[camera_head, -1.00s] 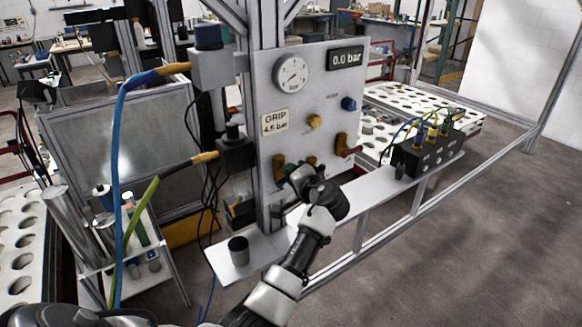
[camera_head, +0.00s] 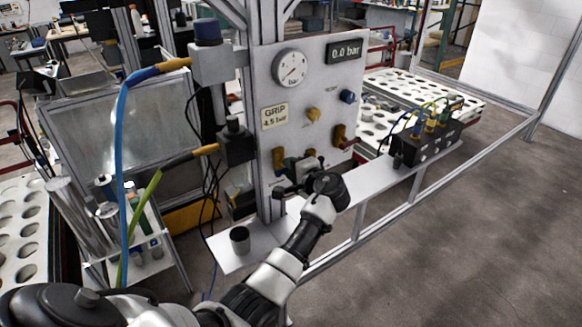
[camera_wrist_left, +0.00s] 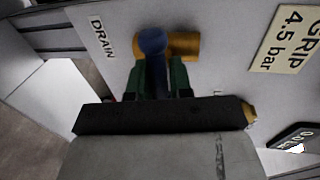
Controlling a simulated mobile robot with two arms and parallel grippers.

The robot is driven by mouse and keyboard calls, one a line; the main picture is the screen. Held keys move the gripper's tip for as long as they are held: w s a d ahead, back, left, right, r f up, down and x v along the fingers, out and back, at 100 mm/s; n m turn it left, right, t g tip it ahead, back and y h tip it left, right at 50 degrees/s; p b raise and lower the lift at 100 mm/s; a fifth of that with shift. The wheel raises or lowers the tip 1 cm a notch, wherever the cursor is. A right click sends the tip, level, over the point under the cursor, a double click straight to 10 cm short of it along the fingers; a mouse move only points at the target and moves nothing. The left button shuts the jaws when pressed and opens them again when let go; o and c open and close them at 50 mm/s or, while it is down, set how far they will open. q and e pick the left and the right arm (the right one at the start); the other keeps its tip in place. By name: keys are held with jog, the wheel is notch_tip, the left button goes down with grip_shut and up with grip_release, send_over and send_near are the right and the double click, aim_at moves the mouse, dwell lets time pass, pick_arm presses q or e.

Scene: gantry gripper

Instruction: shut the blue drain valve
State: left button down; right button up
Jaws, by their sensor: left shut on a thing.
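The drain valve's blue handle (camera_wrist_left: 154,72) lies between the two green-sided fingers of my left gripper (camera_wrist_left: 160,80) in the left wrist view. My left gripper is shut on it. The handle crosses the brass valve body (camera_wrist_left: 185,46), beside the DRAIN label (camera_wrist_left: 102,37). In the head view, my left gripper (camera_head: 290,168) is at the lower left of the grey panel (camera_head: 325,100); brass (camera_head: 278,156) shows beside it, and the blue handle is mostly hidden. My right gripper is not in view.
On the panel are a gauge (camera_head: 291,68), a 0.0 bar display (camera_head: 344,50), a brass knob (camera_head: 312,114), a blue knob (camera_head: 347,96) and a red-handled valve (camera_head: 343,138). A grey shelf (camera_head: 355,180) below carries a black connector box (camera_head: 430,143) and a dark cup (camera_head: 239,240).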

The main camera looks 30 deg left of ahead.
pick_arm(q)
jog(key=c, duration=1.1)
grip_release()
jog(key=shift+w+d, duration=0.1)
jog(key=b+v, duration=0.3)
jog(key=v, duration=0.7)
jog(key=shift+d, duration=0.35)
